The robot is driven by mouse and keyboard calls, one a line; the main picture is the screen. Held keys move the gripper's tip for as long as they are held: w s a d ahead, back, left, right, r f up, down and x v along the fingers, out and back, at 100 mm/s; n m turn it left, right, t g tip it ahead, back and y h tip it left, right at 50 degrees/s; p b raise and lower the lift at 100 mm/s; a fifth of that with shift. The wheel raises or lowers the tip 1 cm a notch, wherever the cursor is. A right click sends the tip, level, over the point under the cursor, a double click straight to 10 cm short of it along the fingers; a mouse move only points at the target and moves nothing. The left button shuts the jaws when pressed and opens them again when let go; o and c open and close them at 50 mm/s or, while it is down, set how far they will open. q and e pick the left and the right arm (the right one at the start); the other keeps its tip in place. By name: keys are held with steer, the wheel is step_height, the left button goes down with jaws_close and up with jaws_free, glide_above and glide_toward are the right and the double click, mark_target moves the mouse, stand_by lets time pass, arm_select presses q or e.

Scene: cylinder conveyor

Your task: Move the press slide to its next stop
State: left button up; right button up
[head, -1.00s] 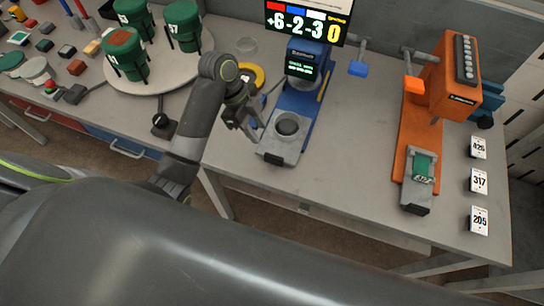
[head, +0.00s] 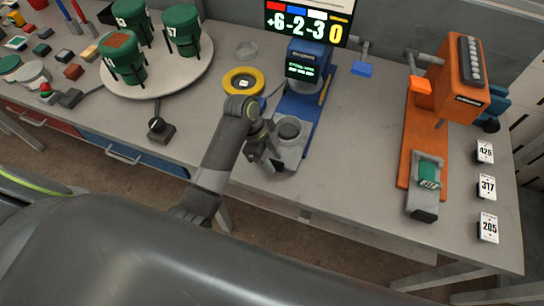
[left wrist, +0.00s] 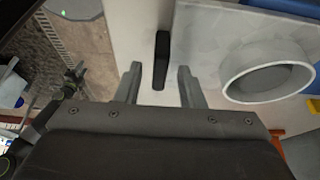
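The blue press (head: 303,62) stands at the back middle of the table. Its grey slide (head: 287,152) carries a dark-topped round cup (head: 290,130). The cup's pale ring also shows in the left wrist view (left wrist: 265,72). My left gripper (head: 272,164) is at the front left end of this slide. In the left wrist view its two fingers (left wrist: 159,82) are open, with the slide's black handle (left wrist: 161,60) between them. A gap shows on both sides of the handle. My right gripper is not in view.
An orange press (head: 455,85) with a green piece (head: 429,172) on its slide stands to the right. Number cards (head: 487,188) line the right edge. A yellow ring (head: 243,80), a black knob box (head: 160,130) and a round tray (head: 170,75) with green containers are to the left.

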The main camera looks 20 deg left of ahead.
mark_target(289, 128)
arm_select(q)
jaws_close()
steer(key=w+b, duration=0.2)
steer(key=w, duration=0.4)
steer(key=w+b, duration=0.3)
steer(key=w, duration=0.3)
steer(key=shift+w+d+f, duration=0.1)
steer(key=shift+d+f, duration=0.05)
steer(key=shift+d, duration=0.05)
steer(key=shift+w, duration=0.45)
jaws_free()
